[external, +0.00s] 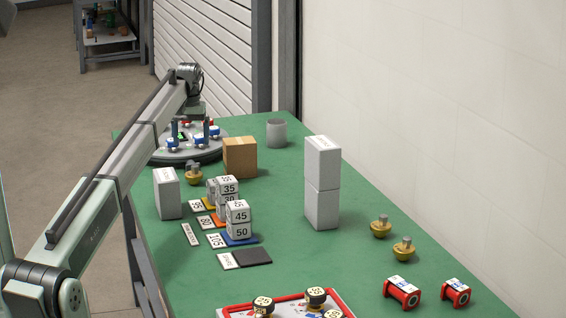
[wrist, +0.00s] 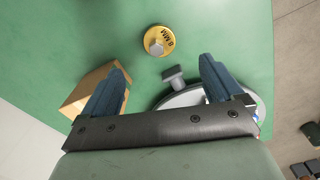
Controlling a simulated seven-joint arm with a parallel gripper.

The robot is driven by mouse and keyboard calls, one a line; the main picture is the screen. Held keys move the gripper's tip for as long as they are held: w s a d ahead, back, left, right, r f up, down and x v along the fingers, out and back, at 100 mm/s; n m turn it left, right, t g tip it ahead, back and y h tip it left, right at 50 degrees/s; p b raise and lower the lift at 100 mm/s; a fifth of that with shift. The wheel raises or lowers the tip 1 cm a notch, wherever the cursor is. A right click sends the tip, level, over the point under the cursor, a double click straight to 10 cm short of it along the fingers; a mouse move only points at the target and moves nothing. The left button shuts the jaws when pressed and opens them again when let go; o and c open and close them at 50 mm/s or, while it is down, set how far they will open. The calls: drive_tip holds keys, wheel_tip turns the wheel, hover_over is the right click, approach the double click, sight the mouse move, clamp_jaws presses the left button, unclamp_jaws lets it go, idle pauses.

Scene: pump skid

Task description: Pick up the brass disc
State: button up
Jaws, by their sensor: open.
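A brass disc (wrist: 153,42) with dark lettering and a grey hexagonal knob on top rests on the green bench in the wrist view. It appears to be the small brass piece (external: 194,177) beside the cardboard box in the external view. My gripper (wrist: 161,68) is open, its two blue fingers apart with nothing held. The disc lies just beyond the fingertips in the picture, apart from them. In the external view my gripper (external: 190,135) hangs over the round grey turntable (external: 192,157), behind the disc.
A cardboard box (external: 240,157) stands close beside the disc; it also shows left in the wrist view (wrist: 88,92). A grey block (external: 167,193), stacked numbered cubes (external: 238,220) and a tall grey stack (external: 322,183) stand nearby. Two more brass pieces (external: 380,227) sit at right.

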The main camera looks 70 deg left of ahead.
hover_over(197, 173)
drive_tip(key=f, duration=0.6)
drive_tip(key=shift+s+a+f, duration=0.2)
drive_tip(key=shift+a+f, duration=0.1)
drive_tip(key=shift+f, duration=0.1)
drive_tip(key=shift+w+a+f, duration=0.1)
drive_tip(key=shift+f, duration=1.35)
drive_tip(key=shift+w+a+f, duration=0.1)
drive_tip(key=shift+f, duration=1.35)
drive_tip(key=c, duration=1.2)
drive_tip(key=shift+r, duration=0.15)
